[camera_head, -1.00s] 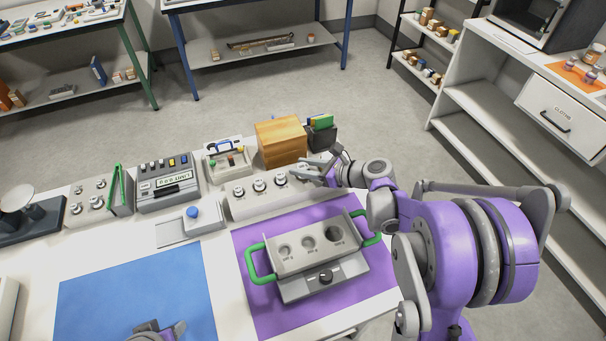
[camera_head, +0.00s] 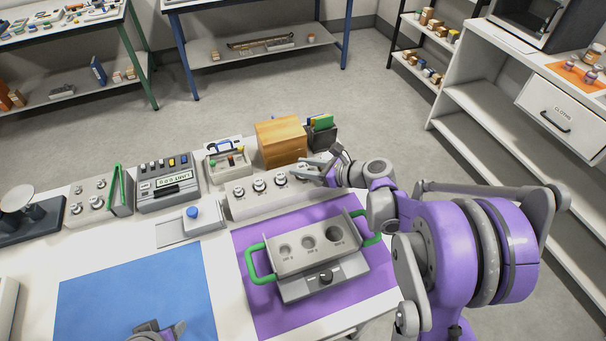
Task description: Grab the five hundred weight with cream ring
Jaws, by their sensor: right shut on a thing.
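A pale block (camera_head: 270,205) at the back of the table holds a row of metal knobbed weights. Three show clearly: a left one (camera_head: 238,191), a middle one (camera_head: 259,185) and a right one (camera_head: 280,179). My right gripper (camera_head: 308,168) is at the block's right end, shut on a weight that its fingers mostly hide. I cannot make out a cream ring or read any value on the weights. My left gripper (camera_head: 160,329) shows only partly at the bottom edge, over the blue mat, away from the weights; its jaw state is unclear.
A grey tray with green handles (camera_head: 262,265) and round holes stands on the purple mat (camera_head: 250,316). A wooden box (camera_head: 281,141) is behind the block. A device with a display (camera_head: 168,185) stands to the left. The blue mat (camera_head: 135,285) is mostly clear.

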